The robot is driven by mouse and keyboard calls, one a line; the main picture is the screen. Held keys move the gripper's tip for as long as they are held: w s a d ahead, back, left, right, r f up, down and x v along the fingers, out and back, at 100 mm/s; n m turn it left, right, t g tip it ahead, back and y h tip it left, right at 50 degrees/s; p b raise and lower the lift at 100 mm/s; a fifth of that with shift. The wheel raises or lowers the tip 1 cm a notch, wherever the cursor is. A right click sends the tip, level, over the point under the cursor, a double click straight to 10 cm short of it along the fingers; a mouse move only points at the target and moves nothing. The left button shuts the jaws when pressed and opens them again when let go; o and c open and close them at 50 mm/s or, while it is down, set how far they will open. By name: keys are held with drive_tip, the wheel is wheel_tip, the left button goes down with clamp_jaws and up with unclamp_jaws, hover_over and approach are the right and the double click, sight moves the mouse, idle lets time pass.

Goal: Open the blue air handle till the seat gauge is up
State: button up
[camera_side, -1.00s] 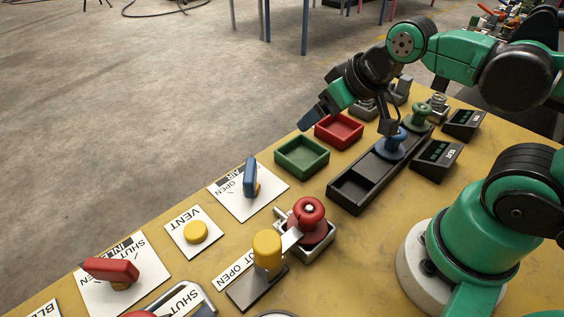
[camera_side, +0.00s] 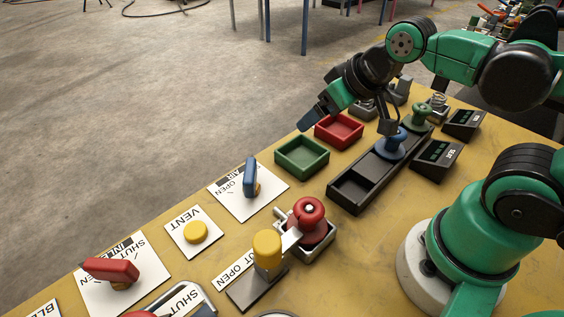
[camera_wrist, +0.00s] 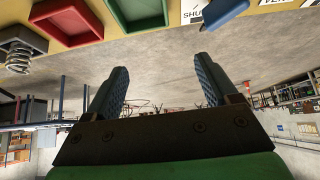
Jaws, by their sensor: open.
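The blue air handle (camera_side: 249,176) stands on a white plate (camera_side: 228,203) marked OPEN, left of the green tray. Part of the plate's lettering is behind the handle. In the wrist view the blue handle (camera_wrist: 226,10) shows at the top edge, beside a plate with partly cut-off lettering. My gripper (camera_side: 314,117) is in the air near the red tray, apart from the handle. In the wrist view my gripper (camera_wrist: 158,66) is open with nothing between its fingers. Two dark display boxes (camera_side: 437,160) (camera_side: 464,124) stand at the right; I cannot read which is the seat gauge.
A green tray (camera_side: 302,168) and a red tray (camera_side: 339,143) lie below my gripper. A black rack (camera_side: 352,206) holds a blue spool (camera_side: 391,149) and a green spool. A red spool (camera_side: 309,232) sits in a metal fixture beside a yellow knob. A yellow VENT button (camera_side: 195,232) is left.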

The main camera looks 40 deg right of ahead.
idle(0.3)
drive_tip(key=c, duration=0.4)
drive_tip(key=shift+o, duration=0.2)
drive_tip(key=m+g, duration=0.7)
drive_tip(key=m, duration=0.1)
hover_over(249, 169)
drive_tip(key=f, duration=0.4)
drive_tip(key=shift+s+d, duration=0.1)
drive_tip(key=shift+d, duration=0.25)
drive_tip(key=shift+a+f+m, duration=0.35)
drive_tip(key=shift+f+m, duration=0.1)
drive_tip(key=shift+m, duration=0.05)
drive_tip(key=shift+f, duration=2.7)
clamp_jaws()
